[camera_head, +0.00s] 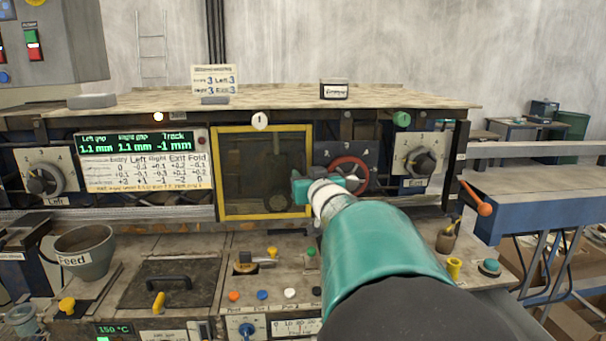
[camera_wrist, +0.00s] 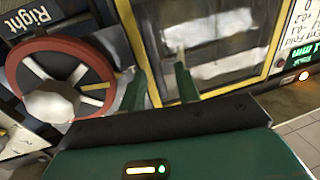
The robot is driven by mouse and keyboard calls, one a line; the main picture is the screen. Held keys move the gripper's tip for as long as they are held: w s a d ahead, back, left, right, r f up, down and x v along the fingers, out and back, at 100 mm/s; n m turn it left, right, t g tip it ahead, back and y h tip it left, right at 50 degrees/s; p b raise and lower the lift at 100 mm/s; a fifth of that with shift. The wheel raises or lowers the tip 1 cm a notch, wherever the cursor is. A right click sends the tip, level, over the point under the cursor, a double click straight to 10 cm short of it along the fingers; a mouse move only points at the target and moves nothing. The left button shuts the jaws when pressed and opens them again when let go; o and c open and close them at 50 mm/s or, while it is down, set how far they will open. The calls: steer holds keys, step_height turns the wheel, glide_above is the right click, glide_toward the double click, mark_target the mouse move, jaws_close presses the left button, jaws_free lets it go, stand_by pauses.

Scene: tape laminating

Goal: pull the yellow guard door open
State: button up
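The yellow guard door (camera_head: 265,215) is a yellow frame around a dark see-through panel in the middle of the machine front. It appears closed in the head view. My gripper (camera_head: 301,188) is at the door's right side, in front of its right frame post. In the wrist view, the two green fingers of my gripper (camera_wrist: 160,70) are apart, with a post of the yellow door (camera_wrist: 145,60) showing between them. Nothing is visibly held. I cannot tell whether the fingers touch the door, and no separate handle shows clearly.
A red handwheel (camera_head: 350,174) is close to the right of my gripper and also shows in the wrist view (camera_wrist: 62,92). A display panel (camera_head: 140,160) is left of the door. Below are a worktop with buttons (camera_head: 262,295) and a Feed pot (camera_head: 85,252).

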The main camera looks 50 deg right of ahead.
steer(key=shift+r, duration=0.1)
steer(key=shift+d, duration=0.15)
jaws_close()
steer(key=shift+s, duration=0.1)
stand_by(0.3)
